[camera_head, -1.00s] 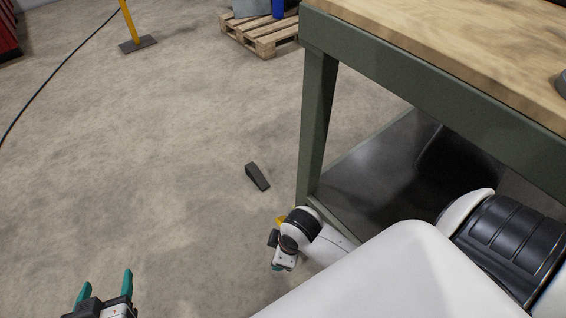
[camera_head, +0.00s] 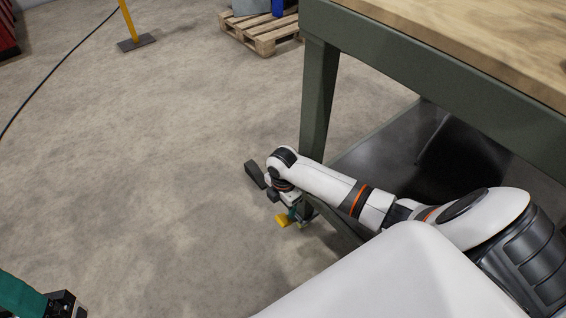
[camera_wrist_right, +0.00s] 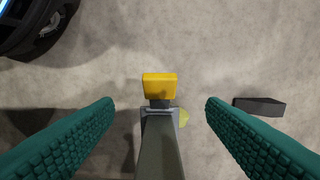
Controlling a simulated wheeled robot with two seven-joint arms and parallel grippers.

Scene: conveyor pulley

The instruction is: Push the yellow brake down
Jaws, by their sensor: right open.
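The yellow brake (camera_head: 282,221) is a small pedal low at the foot of the green table leg (camera_head: 318,100), near the floor. In the right wrist view the brake (camera_wrist_right: 160,86) shows at the centre, at the end of the leg (camera_wrist_right: 160,150). My right gripper (camera_head: 297,213) points down beside the leg, close to the brake. Its teal fingers (camera_wrist_right: 159,104) are open, one on each side of the leg, with nothing between them gripped. I see no contact with the brake. My left gripper (camera_head: 45,300) is cut off at the lower left corner; its opening is unclear.
A dark wedge (camera_head: 256,174) lies on the floor left of the leg, partly beside my right wrist; it also shows in the wrist view (camera_wrist_right: 258,106). The workbench's wooden top (camera_head: 460,40) and dark lower shelf (camera_head: 375,155) are at right. A pallet (camera_head: 262,36) stands behind.

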